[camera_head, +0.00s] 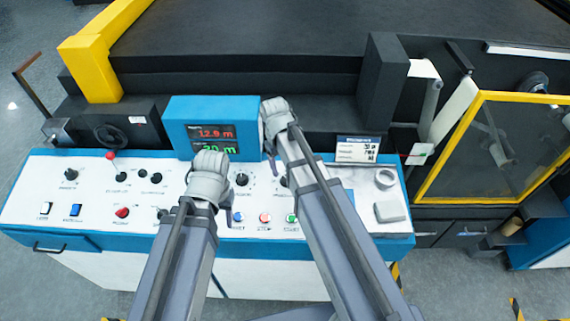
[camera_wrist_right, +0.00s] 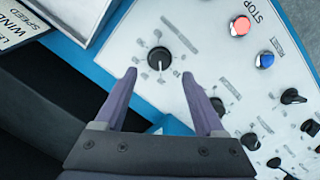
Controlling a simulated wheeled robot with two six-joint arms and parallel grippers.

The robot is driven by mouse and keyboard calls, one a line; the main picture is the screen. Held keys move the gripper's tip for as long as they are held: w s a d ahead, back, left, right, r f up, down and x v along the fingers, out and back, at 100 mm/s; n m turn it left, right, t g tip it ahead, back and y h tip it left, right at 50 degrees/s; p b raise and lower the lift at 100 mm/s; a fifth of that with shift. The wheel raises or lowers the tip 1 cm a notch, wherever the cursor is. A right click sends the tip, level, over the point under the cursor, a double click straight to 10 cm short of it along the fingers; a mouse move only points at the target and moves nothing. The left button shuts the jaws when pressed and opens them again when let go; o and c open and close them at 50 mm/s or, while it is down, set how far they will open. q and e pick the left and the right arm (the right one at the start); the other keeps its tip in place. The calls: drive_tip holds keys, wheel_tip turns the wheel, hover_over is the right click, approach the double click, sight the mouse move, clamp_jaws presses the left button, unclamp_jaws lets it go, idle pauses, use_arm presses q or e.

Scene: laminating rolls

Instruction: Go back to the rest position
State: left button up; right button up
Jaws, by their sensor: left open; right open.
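My left gripper (camera_head: 208,175) is over the middle of the white control panel (camera_head: 40,190), its fingers mostly hidden by the wrist. My right gripper (camera_head: 276,125) is farther back, beside the right edge of the blue display box (camera_head: 212,102). In the right wrist view, the right gripper (camera_wrist_right: 158,73) is open and empty, its two purple fingers spread apart. A black knob (camera_wrist_right: 158,59) on the panel shows just beyond and between the fingertips; I cannot tell the height above it.
The panel carries several knobs, a red switch (camera_head: 122,212), a blue switch (camera_head: 75,210) and coloured buttons. A label sign (camera_head: 357,148) stands at its back right. A yellow-framed guard (camera_head: 500,150) is at the right, and a yellow post (camera_head: 92,68) at the back left.

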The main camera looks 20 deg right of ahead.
drive_tip(key=shift+a+r+p, duration=0.1)
drive_tip(key=shift+r+p, duration=0.4)
drive_tip(key=shift+r, duration=0.45)
use_arm(q)
drive_tip(key=shift+r, duration=0.9)
use_arm(e)
drive_tip(key=shift+f, duration=0.1)
use_arm(q)
wheel_tip(320, 180, down, 7)
drive_tip(key=b, duration=0.7)
drive_tip(key=shift+f+b, duration=0.2)
drive_tip(key=shift+b, duration=0.1)
use_arm(e)
drive_tip(key=s+a+f, duration=0.2)
drive_tip(key=s+a, duration=0.1)
drive_tip(key=s, duration=0.1)
drive_tip(key=s+a+f, duration=0.3)
drive_tip(key=s, duration=0.2)
drive_tip(key=s+a+f, duration=0.2)
drive_tip(key=s+a, duration=0.1)
drive_tip(key=s, duration=0.2)
drive_tip(key=shift+s+a+f, duration=0.1)
drive_tip(key=shift+s+f, duration=0.1)
drive_tip(key=shift+r, duration=0.1)
use_arm(q)
drive_tip(key=shift+c, duration=0.3)
